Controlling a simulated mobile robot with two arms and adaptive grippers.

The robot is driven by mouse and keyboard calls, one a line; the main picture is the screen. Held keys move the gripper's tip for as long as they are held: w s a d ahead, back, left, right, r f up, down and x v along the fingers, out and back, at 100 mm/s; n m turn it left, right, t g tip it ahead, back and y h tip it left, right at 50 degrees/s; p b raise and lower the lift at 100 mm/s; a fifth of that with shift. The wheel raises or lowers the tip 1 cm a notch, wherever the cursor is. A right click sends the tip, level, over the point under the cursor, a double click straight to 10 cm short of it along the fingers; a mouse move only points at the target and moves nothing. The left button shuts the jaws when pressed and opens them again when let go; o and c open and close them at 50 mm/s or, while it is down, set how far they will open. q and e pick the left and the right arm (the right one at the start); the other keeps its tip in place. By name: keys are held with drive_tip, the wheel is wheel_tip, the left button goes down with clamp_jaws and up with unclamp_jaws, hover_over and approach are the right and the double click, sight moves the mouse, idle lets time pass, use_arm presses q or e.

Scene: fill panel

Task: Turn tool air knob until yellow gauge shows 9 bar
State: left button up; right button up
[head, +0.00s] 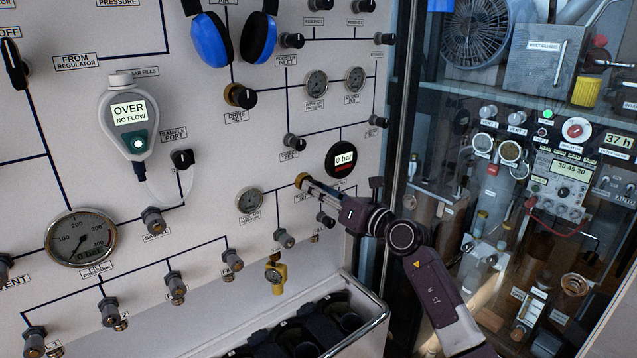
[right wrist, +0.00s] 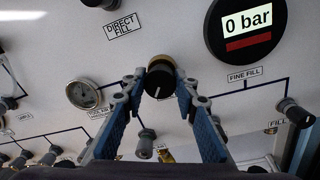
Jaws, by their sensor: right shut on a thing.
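The knob (right wrist: 160,80), black with a brass collar and a white pointer line, is on the white panel; its brass collar also shows in the head view (head: 301,180). My right gripper (right wrist: 158,85) is shut on this knob, with a blue-padded finger on either side. In the head view my right arm comes in from the lower right and partly hides the knob's label. The small yellow gauge (head: 274,274) hangs low on the panel, below and left of the knob; its reading is too small to tell. My left gripper is not in view.
A round black display (head: 341,158) above right of the knob reads 0 bar. A small dial (head: 249,201) sits to the knob's left. Other knobs and fittings surround it. An open bin (head: 372,326) stands below, and a glass-fronted cabinet (head: 480,100) is on the right.

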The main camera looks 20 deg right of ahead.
drive_tip(key=o, duration=1.2)
drive_tip(key=shift+c, duration=0.2)
drive_tip(key=v, duration=1.2)
idle(1.3)
